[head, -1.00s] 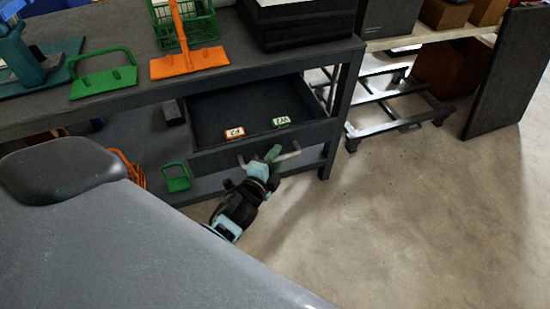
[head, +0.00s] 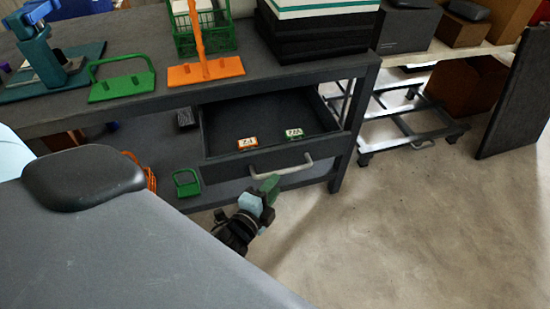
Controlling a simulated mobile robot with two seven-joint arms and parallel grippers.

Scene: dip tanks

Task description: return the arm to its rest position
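My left gripper (head: 264,194) shows below the open drawer (head: 225,167) of the grey workbench. It has pale blue parts and a green tip. The tip is just below the drawer's light handle (head: 283,170) in the picture. I cannot tell whether a small gap separates them. The finger gap is too small to read, and I see nothing clearly held. My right gripper is not in view.
The drawer holds an orange label block (head: 247,143) and a green label block (head: 294,134). An orange holder (head: 206,71), a green holder (head: 121,88) and a green basket (head: 218,38) stand on the bench (head: 290,76). Floor at right is clear; a metal dolly (head: 408,128) stands beyond.

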